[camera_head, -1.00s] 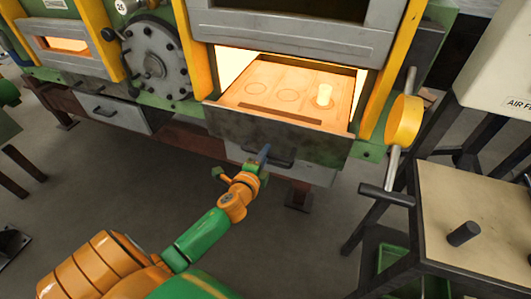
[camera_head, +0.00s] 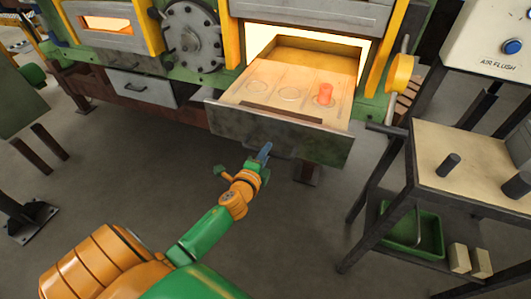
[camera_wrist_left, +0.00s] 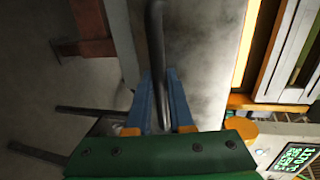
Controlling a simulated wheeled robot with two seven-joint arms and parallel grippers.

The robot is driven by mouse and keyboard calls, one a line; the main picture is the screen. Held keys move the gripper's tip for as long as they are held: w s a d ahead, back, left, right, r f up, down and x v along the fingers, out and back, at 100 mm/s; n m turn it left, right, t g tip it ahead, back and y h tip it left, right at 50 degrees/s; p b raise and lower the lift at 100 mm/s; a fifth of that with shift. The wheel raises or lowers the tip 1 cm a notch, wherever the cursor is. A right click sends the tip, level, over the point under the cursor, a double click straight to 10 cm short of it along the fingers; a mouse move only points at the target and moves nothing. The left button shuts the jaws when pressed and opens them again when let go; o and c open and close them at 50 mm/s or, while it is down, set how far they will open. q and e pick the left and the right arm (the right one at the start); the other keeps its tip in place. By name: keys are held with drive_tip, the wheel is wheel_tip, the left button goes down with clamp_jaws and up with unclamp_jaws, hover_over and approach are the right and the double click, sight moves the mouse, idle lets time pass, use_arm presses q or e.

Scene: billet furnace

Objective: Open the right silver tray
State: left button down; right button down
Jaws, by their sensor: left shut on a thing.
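The right silver tray (camera_head: 225,88) stands pulled out of the glowing furnace opening, with its grey front panel (camera_head: 310,141) toward me. A glowing orange-red billet (camera_head: 325,95) stands upright at its right, beside round marks in its floor. My left gripper (camera_head: 265,150) is at the dark handle low on the front panel. In the left wrist view its blue fingers (camera_wrist_left: 163,98) are shut around the dark handle bar (camera_wrist_left: 155,40). The handle is partly hidden by the fingers in the head view. My right gripper is not in view.
A closed silver drawer (camera_head: 142,88) with a dark handle is at the left. A table (camera_head: 470,150) with dark pegs stands at the right, with a green bin (camera_head: 412,230) below. The floor in front is clear.

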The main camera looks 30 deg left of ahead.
use_arm(q)
drive_tip(key=c, duration=0.8)
unclamp_jaws()
drive_tip(key=shift+w+f, duration=0.1)
drive_tip(key=shift+w, duration=0.15)
drive_tip(key=v, duration=0.7)
drive_tip(key=shift+a, duration=0.1)
